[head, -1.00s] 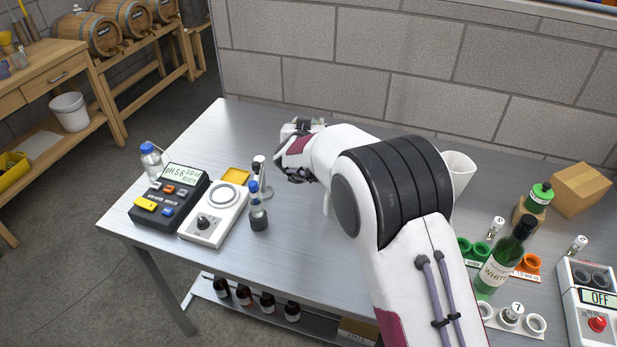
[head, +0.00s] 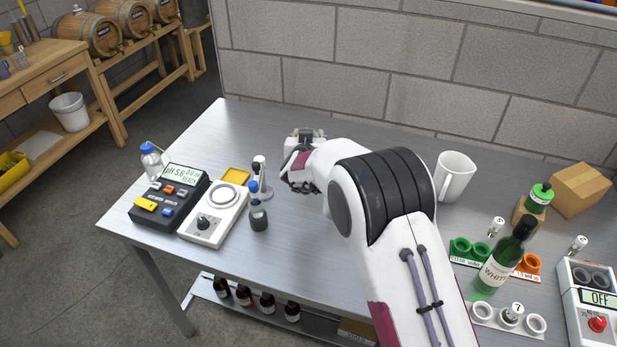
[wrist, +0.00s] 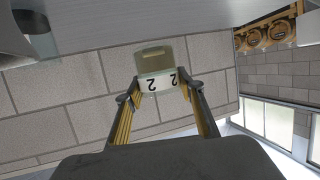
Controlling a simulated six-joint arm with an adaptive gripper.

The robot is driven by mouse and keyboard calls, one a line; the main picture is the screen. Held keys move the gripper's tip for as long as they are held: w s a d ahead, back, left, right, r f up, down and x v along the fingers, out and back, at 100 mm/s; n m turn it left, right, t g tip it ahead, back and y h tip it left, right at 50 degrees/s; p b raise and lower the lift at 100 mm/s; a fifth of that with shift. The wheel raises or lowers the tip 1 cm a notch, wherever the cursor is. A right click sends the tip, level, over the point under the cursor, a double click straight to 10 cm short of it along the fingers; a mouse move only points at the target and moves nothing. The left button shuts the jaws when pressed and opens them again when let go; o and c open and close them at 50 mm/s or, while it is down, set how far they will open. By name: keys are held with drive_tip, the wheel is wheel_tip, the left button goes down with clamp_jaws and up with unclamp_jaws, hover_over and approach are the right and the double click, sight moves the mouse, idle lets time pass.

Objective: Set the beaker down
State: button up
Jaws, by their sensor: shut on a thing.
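In the wrist view my gripper (wrist: 160,90) is shut on the beaker (wrist: 153,64), with one finger on each side. The beaker is clear, with a pale olive tint and a white band marked 2. The wrist picture is inverted, with the steel bench (wrist: 120,22) at its top; the beaker looks roughly upright. In the head view the end of my arm is over the back left part of the bench (head: 232,125), and my wrist partly hides the grip. Whether the beaker's base touches the bench is not clear.
A pH meter (head: 172,207), a white stirrer plate (head: 205,224) and a blue-capped bottle (head: 258,216) stand left of my arm. The back left bench is clear.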

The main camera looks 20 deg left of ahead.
drive_tip(key=shift+f, duration=3.1)
drive_tip(key=shift+f, duration=0.1)
drive_tip(key=shift+f, duration=1.8)
drive_tip(key=o, duration=1.3)
drive_tip(key=shift+f, duration=0.15)
drive_tip(key=shift+c, duration=0.2)
drive_tip(key=shift+r, duration=0.2)
